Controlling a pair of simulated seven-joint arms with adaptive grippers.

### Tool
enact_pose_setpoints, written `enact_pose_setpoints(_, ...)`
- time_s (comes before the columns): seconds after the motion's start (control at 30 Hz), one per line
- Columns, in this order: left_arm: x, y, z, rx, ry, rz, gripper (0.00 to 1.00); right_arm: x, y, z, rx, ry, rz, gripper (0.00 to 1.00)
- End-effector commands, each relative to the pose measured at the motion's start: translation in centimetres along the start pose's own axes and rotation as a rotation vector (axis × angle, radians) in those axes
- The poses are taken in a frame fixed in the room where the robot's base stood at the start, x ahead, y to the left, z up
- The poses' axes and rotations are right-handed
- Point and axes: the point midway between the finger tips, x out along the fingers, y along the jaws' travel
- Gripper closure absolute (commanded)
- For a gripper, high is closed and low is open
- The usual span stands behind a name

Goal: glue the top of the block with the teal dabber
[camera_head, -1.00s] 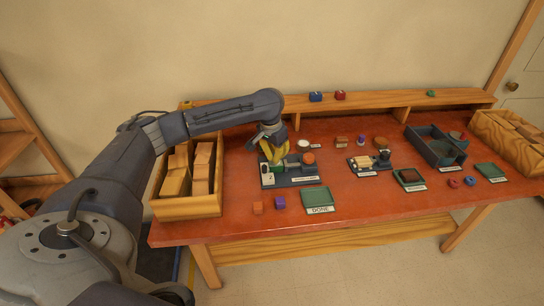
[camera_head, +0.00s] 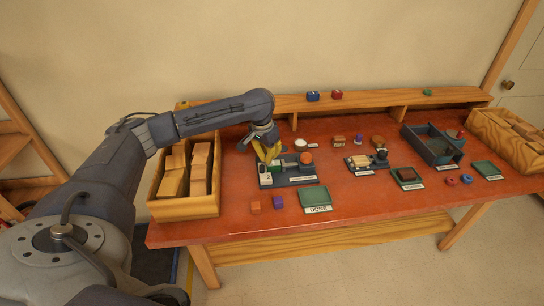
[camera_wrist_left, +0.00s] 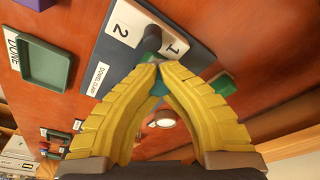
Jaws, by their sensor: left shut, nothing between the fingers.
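My left gripper (camera_head: 267,160) has yellow fingers. It is at the dark clamp board (camera_head: 274,183), by its back left part. In the left wrist view the fingertips (camera_wrist_left: 158,64) meet close to a dark grey peg (camera_wrist_left: 152,38) on the board, with nothing held. A teal piece (camera_wrist_left: 160,88) shows behind the fingers, and a green piece (camera_wrist_left: 222,84) shows beside them. I cannot tell whether either is the dabber. An orange block (camera_head: 255,206) and a purple block (camera_head: 278,201) lie in front of the board. Which block is meant is unclear. My right gripper is out of view.
A green DONE tray (camera_head: 314,196) lies right of the blocks. A wooden bin of blocks (camera_head: 185,209) stands at the left. A second small board (camera_head: 366,162) and a dark open bin (camera_head: 432,145) are further right. The table's front middle is clear.

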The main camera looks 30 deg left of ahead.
Motion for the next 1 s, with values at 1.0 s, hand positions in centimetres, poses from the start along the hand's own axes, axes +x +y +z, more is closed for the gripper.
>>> enact_pose_setpoints(1.0, -8.0, -1.5, 0.3, -0.007, 0.001, -0.002, 1.00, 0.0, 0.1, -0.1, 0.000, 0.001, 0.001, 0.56)
